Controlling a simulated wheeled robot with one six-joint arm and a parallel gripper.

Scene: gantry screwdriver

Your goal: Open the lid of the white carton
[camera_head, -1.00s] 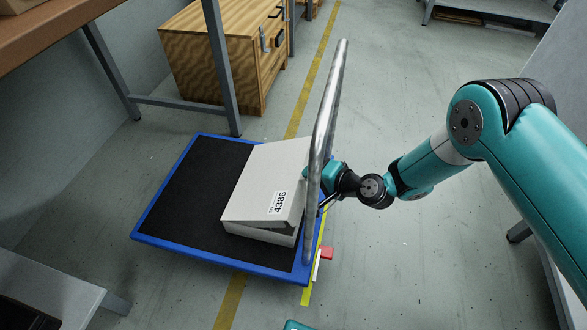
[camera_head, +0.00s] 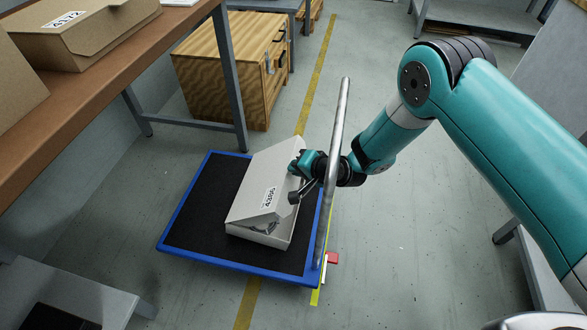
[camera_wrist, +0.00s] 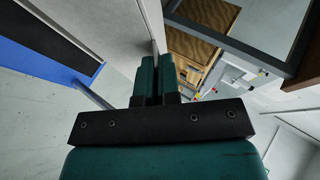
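The white carton (camera_head: 262,232) sits on the blue-edged trolley. Its lid (camera_head: 262,185), with a number label, is partly raised and tilted, and a dark gap shows at the front side. My gripper (camera_head: 298,168) is at the lid's right edge. In the wrist view my gripper's teal fingers (camera_wrist: 157,78) are close together, and the pale lid panel (camera_wrist: 110,30) runs down to an edge between their tips. They look shut on that edge. The carton's inside is mostly hidden.
The trolley (camera_head: 200,255) has a metal handle bar (camera_head: 332,175) standing upright, and my arm reaches across it. A wooden cabinet (camera_head: 222,85) stands behind. A brown bench (camera_head: 100,75) with cardboard boxes is at the left. Floor to the right is clear.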

